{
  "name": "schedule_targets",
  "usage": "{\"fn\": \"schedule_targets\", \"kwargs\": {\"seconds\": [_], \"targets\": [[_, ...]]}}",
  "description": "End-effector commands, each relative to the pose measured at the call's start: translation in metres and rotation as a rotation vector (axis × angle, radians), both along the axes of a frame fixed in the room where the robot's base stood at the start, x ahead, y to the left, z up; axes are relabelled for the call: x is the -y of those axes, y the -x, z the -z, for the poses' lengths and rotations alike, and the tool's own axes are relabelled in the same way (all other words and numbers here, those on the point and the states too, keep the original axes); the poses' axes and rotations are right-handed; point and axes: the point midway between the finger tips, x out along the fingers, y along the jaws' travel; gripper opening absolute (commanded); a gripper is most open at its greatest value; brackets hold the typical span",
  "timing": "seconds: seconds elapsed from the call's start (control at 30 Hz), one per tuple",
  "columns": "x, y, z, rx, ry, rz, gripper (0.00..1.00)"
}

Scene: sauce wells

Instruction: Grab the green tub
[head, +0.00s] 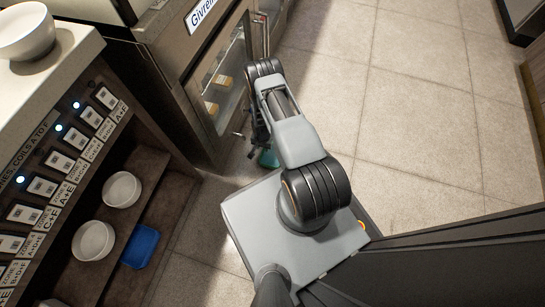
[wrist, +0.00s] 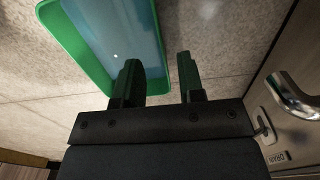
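The green tub (wrist: 61,35) fills the upper left of the wrist view. It has a bright green rim and a pale blue-grey inside, and its top runs out of the picture. In the head view only a small teal-green part of it (head: 268,158) shows beside my arm, low near the floor. My gripper (wrist: 160,78) is open, with two dark fingers apart and nothing seen clamped. The left finger overlaps the tub's inside, the right finger is outside, and the tub's right wall lies between them in the picture. I cannot tell whether they touch it.
A cabinet with a glass door (head: 223,75) stands close to my gripper; a metal handle (wrist: 293,97) shows at right in the wrist view. A shelf unit at left holds white bowls (head: 122,189) and a blue tray (head: 140,247). Tiled floor (head: 420,115) at right is clear.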

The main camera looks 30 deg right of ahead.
Motion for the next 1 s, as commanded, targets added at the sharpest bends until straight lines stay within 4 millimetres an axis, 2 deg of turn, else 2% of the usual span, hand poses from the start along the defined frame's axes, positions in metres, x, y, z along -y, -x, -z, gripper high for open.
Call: {"fn": "schedule_targets", "kwargs": {"seconds": [0.27, 0.63, 0.9, 1.0], "targets": [[0.0, 0.0, 0.013, 0.0, 0.0, 0.0, 0.36], [0.001, -0.003, 0.058, -0.001, 0.0, 0.0, 0.36], [0.001, -0.003, 0.059, 0.0, 0.0, 0.0, 0.36], [0.001, -0.003, 0.059, 0.0, 0.0, 0.0, 0.26]]}}
